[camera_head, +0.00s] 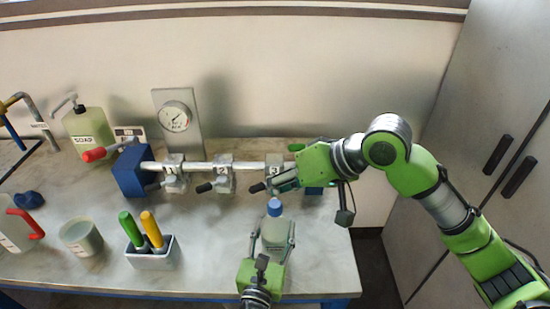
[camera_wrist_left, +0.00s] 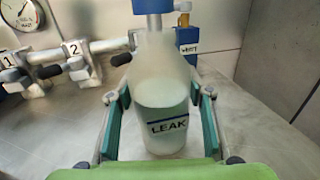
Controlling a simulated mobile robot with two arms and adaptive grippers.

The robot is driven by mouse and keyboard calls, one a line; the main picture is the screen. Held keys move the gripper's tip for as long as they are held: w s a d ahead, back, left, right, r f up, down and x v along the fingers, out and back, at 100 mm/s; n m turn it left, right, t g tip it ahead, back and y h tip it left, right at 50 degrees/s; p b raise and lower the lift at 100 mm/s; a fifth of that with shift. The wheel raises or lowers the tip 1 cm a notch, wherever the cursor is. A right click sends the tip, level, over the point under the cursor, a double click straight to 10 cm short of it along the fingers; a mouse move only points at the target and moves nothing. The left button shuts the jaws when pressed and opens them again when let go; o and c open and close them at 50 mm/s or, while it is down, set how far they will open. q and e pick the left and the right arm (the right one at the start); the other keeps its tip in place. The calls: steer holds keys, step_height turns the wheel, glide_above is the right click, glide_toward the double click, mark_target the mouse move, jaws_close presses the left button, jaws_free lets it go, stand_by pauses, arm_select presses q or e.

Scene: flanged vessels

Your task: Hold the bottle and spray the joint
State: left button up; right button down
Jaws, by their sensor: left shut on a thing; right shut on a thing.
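A pale translucent bottle (camera_head: 275,236) with a blue cap stands upright in front of the pipe. In the left wrist view the bottle (camera_wrist_left: 162,100) carries a LEAK label. My left gripper (camera_head: 270,243) is shut around its body, a finger on each side. A pipe (camera_head: 198,166) with clamped joints marked 1 (camera_head: 174,174), 2 (camera_head: 223,174) and 3 (camera_head: 273,165) runs behind it. My right gripper (camera_head: 280,181) reaches from the right and is shut at joint 3's clamp, just above and behind the bottle cap. Its fingertips partly hide that clamp, so the exact grip is unclear.
A blue block (camera_head: 133,171) holds the pipe's left end. A gauge panel (camera_head: 176,117) and soap bottle (camera_head: 88,131) stand behind. A white holder (camera_head: 153,259) with green and yellow tools, a cup (camera_head: 80,238) and a red-handled jug (camera_head: 16,230) stand left. Grey cabinets (camera_head: 480,120) are right.

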arm_select(q)
steer(key=shift+f, duration=0.2)
steer(key=o, duration=1.3)
steer(key=shift+o, duration=1.2)
steer(key=shift+a, duration=0.1)
arm_select(e)
steer(key=shift+a, duration=0.1)
arm_select(q)
steer(key=shift+s+r, duration=0.1)
